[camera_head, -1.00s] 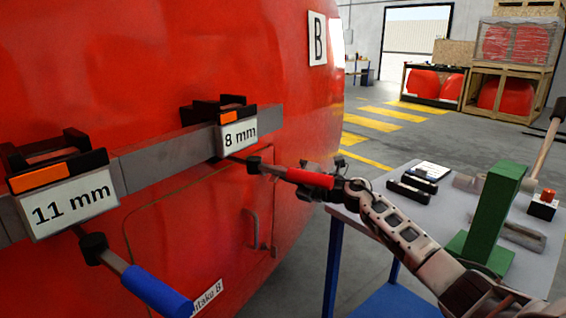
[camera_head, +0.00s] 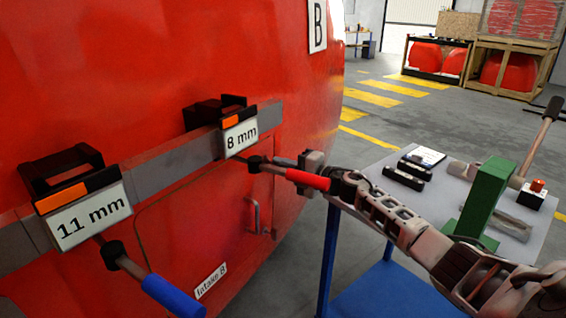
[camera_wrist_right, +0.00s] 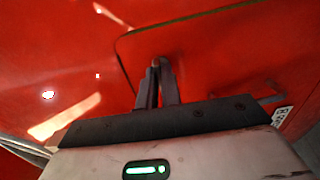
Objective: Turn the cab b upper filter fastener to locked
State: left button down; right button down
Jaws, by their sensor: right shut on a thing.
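The filter hatch (camera_head: 180,225), a red panel labelled "Intake B", is flush in the red cab side marked B. My right gripper (camera_head: 278,161) reaches its upper right area from the right, partly hidden behind the red-handled tool. In the head view the fastener is hidden. My left gripper is not in view.
A red-handled tool (camera_head: 307,180) hangs at the 8 mm sign (camera_head: 240,137), close in front of my right gripper. A blue-handled tool (camera_head: 172,297) hangs at the 11 mm sign (camera_head: 90,214). A table (camera_head: 437,195) with a green block (camera_head: 484,200) stands at the right.

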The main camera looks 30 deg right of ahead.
dwell(0.4)
jog(key=c, duration=1.6)
grip_release()
jog(key=b+v, duration=0.1)
jog(key=v, duration=1.5)
jog(key=shift+a+f, duration=0.1)
